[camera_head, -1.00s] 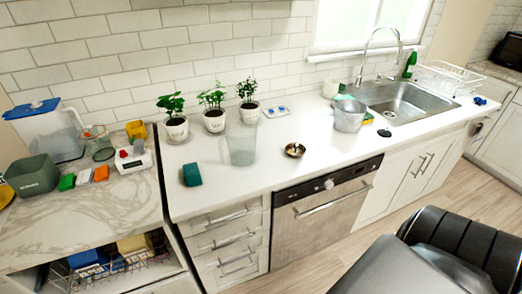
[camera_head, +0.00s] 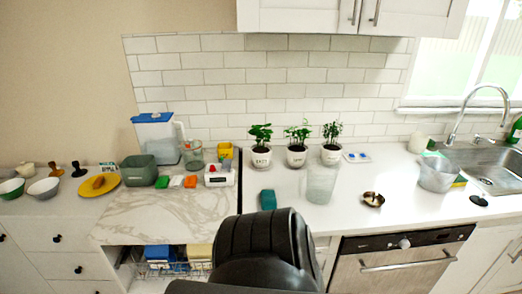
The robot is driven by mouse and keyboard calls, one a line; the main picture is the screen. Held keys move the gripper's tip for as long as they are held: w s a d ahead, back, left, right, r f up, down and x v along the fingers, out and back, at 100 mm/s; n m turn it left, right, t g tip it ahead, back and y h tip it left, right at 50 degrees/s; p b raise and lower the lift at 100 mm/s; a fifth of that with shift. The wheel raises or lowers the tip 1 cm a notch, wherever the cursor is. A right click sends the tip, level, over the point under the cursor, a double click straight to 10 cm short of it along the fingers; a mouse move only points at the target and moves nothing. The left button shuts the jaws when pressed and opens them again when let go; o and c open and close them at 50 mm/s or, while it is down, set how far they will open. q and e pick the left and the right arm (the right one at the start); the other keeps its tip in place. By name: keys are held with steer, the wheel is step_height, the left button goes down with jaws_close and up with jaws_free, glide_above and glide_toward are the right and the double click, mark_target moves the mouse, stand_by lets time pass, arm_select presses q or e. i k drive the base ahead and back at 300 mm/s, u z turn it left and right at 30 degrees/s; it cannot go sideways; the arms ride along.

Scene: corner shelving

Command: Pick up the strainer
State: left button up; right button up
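I cannot surely identify the strainer. A small round metallic dish (camera_head: 372,199), bronze-looking with a dark rim, lies on the white counter above the dishwasher and may be it. A flat black round piece (camera_head: 479,201) with a small knob lies at the sink's near-left edge; it is too small to identify. Neither gripper shows. A black ribbed part of my own body rises at the bottom middle, left of the metallic dish and apart from it in the picture, hiding the counter's front edge there.
A metal pot (camera_head: 437,175) stands beside the sink (camera_head: 490,168). Potted plants line the wall. The marble counter (camera_head: 150,218) has clear room in front.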

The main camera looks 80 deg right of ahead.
mark_target(372, 198)
steer(key=u, duration=0.15)
steer(key=k, duration=2.65)
steer(key=z, duration=0.7)
